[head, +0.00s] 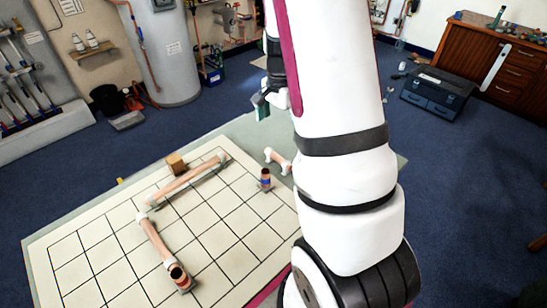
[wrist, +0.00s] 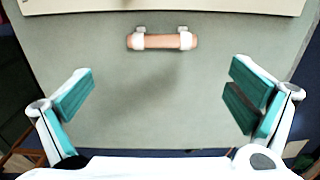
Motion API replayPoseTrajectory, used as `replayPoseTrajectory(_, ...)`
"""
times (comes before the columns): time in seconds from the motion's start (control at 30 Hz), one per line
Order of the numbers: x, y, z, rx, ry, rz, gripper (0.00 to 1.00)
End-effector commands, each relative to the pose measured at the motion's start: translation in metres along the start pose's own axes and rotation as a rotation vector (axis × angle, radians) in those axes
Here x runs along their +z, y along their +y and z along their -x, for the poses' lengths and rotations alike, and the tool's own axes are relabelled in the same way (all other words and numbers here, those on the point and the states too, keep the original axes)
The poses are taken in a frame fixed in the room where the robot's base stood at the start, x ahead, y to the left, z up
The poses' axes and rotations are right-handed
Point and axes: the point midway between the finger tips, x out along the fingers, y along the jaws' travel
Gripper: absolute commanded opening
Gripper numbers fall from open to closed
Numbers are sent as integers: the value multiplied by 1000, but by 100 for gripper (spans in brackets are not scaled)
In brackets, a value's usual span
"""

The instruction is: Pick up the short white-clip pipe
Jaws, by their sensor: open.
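The short white-clip pipe is a short copper pipe (wrist: 162,41) with a white clip near each end. In the wrist view it lies crosswise on the grey-green table margin, near the pale tiled board. In the head view the short pipe (head: 278,160) lies just left of my arm, which may hide part of it. My gripper (wrist: 160,95) is open and empty, with teal pads wide apart on either side; the pipe is beyond the fingertips, between their lines. In the head view my gripper (head: 270,101) hangs above the table's far side, partly hidden by my arm.
The tiled board (head: 100,262) carries longer copper pipes (head: 187,182) and (head: 155,240) with white clips, a wooden block (head: 177,163), and upright copper fittings (head: 265,180) and (head: 180,277). A dark toolbox (head: 437,92) stands on the blue floor. Bare table margin surrounds the short pipe.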

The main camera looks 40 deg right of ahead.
Motion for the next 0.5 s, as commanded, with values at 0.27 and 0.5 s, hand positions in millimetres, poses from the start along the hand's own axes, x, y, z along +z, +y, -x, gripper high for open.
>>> replayPoseTrajectory(0.27, 0, 2, -49, 6, -4, -1, 100)
replayPoseTrajectory(0.5, 0, 0, -78, 2, -2, 2, 100)
